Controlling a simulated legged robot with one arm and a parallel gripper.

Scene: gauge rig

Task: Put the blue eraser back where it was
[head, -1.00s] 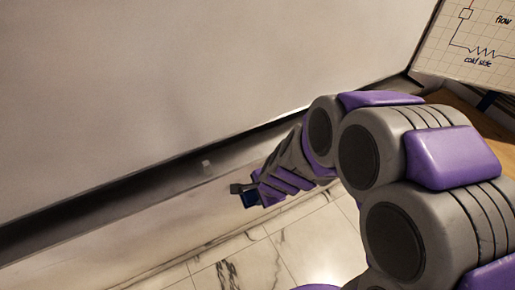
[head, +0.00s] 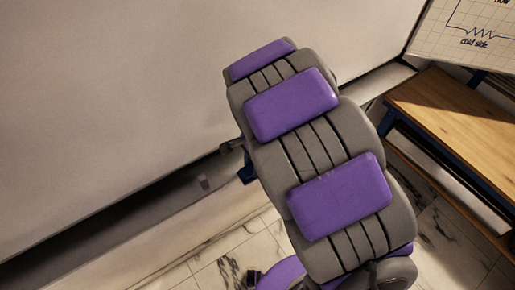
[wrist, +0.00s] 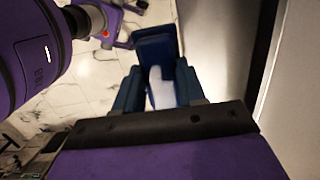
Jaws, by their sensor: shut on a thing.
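My gripper (wrist: 158,88) is shut on the blue eraser (wrist: 155,42). In the wrist view the eraser's dark blue end sticks out beyond the fingers, and a pale part shows between them. In the head view the gripper (head: 238,158) is mostly hidden behind my arm. Only a dark grey finger part and a bit of blue below it show at the arm's left edge. They appear in front of the whiteboard's lower edge, by the dark ledge (head: 120,222). I cannot tell the gap to the ledge.
The large whiteboard (head: 110,90) fills the left. A wooden table (head: 455,110) stands at the right, below a panel with a drawn diagram (head: 470,35). Marble floor (head: 450,240) is below.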

